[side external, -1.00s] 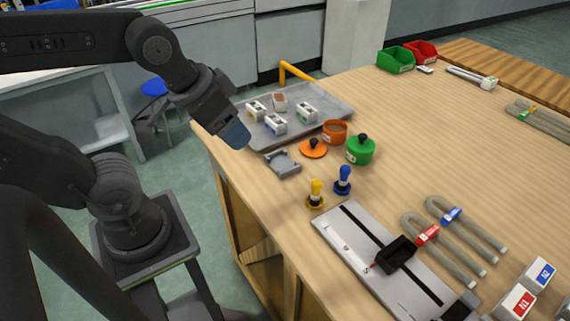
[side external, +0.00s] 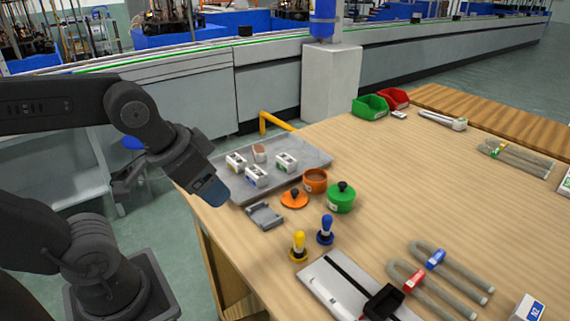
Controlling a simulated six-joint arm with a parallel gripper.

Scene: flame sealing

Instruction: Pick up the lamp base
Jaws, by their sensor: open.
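No part here is marked as a lamp base. An orange open cup (side external: 315,181) stands on the table, with an orange lid (side external: 294,199) with a black knob lying at its front left. A green lidded pot (side external: 341,198) with a black knob stands to its right. A small grey holder (side external: 264,215) lies nearer the table's left edge. My gripper (side external: 212,194), dark with a blue end, is open and hangs by the table's left edge, left of the holder and the cup and apart from them. Its fingers are hard to make out.
A grey tray (side external: 318,159) with several small blocks lies behind. A yellow-handled stamp-like piece (side external: 299,246) and a blue one (side external: 326,230) stand in front. A slide plate (side external: 330,277) and U-shaped tubes (side external: 440,277) lie at the front right. The table's right middle is clear.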

